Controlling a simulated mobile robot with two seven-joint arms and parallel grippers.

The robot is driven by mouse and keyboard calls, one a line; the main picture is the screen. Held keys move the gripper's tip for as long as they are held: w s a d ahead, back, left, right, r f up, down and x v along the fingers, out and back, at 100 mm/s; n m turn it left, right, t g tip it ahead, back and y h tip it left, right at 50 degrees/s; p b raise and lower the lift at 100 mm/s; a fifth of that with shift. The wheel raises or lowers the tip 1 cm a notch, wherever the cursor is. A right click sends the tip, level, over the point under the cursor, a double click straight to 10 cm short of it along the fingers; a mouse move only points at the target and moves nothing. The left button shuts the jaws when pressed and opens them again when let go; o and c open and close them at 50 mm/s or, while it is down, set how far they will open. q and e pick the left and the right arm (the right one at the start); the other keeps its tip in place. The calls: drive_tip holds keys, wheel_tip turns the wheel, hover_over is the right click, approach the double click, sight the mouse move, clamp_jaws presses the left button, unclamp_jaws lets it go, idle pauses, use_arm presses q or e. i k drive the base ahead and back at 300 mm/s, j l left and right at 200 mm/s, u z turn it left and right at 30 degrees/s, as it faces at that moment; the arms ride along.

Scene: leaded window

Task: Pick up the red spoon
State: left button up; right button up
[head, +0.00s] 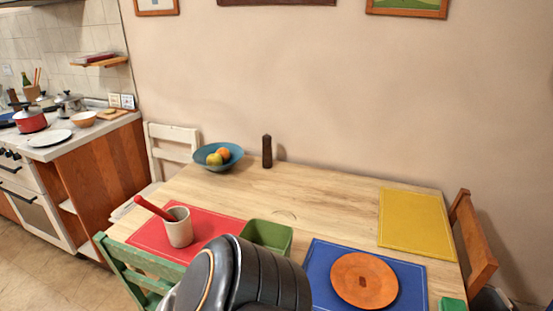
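The red spoon (153,207) stands tilted in a pale cup (180,229), its red end sticking out over the rim to the upper left. The rest of the spoon is hidden inside the cup. The cup stands on a red placemat (214,230) at the left part of the wooden table. A dark, ribbed part of my own arm covers the bottom centre, just right of and below the cup. Neither of my grippers shows in the head view.
On the table (325,200), a green square container (266,236) stands right of the cup. A blue bowl (217,157) of fruit and a dark mill (267,151) stand behind. An orange plate (364,280) lies on a blue placemat (413,272). A green chair (136,270) stands at the front left.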

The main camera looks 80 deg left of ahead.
sight(138, 199)
drive_tip(key=k+j, duration=1.9)
drive_tip(key=j, duration=0.2)
